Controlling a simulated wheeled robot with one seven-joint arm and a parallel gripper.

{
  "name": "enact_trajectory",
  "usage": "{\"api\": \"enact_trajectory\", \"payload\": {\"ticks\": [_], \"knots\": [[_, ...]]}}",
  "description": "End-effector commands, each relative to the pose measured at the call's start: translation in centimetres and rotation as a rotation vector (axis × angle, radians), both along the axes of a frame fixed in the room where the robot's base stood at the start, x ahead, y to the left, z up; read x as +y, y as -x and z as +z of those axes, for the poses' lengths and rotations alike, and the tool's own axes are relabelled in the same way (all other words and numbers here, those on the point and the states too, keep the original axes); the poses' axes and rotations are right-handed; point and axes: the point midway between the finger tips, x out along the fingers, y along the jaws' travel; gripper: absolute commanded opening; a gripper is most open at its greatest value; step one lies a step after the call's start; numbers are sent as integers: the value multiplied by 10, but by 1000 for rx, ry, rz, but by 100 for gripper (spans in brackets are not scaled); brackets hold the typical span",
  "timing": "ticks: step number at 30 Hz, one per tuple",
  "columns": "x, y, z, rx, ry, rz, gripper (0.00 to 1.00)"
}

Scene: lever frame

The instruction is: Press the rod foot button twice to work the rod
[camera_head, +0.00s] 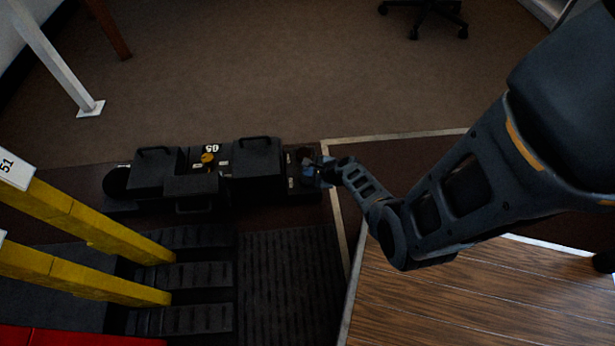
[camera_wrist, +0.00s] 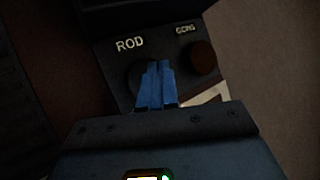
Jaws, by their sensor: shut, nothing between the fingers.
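The rod foot button (camera_wrist: 134,76) is a dark round button just below the white ROD label in the wrist view. My gripper (camera_wrist: 158,66) has its blue fingers shut and empty, and the fingertips overlap this button and hide much of it. I cannot tell whether the tips touch it or whether it is pressed down. In the head view my gripper (camera_head: 314,168) is over the right end of the black pedal unit (camera_head: 292,188), and the arm comes in from the right.
A reddish-brown round button (camera_wrist: 203,56) with its own small label sits right of the rod button. Black pedal housings (camera_head: 256,160) stand left of my gripper. Yellow levers (camera_head: 85,220) rise at the left. The carpet (camera_head: 270,80) behind is mostly clear.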

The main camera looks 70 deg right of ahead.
Motion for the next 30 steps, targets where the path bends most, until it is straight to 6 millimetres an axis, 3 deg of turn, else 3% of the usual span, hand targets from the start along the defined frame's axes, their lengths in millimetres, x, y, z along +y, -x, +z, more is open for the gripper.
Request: {"api": "enact_trajectory", "payload": {"ticks": [30], "knots": [[0,0,-8,0,0,0,0]]}}
